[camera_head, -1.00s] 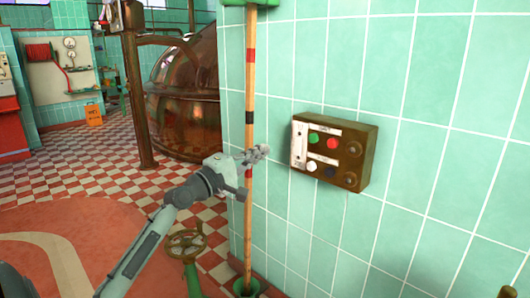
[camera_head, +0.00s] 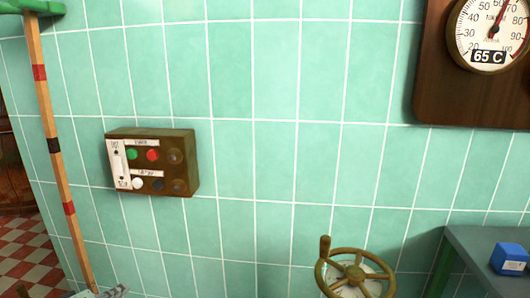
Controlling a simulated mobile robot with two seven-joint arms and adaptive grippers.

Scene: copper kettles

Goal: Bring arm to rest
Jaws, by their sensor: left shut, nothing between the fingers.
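My left gripper (camera_head: 116,291) shows only as a grey tip at the bottom left edge of the head view, close to the foot of the visible part of the striped pole (camera_head: 54,146). It is shut and empty, and most of it and its arm are cut off by the frame. I cannot tell whether it touches the pole. My right gripper is not in view.
A brown control box (camera_head: 190,160) with coloured buttons is on the green tiled wall (camera_head: 290,90). A brass handwheel (camera_head: 356,254) is at the bottom. A dial gauge (camera_head: 490,30) reading 65 C hangs at upper right. A blue box (camera_head: 509,259) sits on a grey-green table (camera_head: 468,250).

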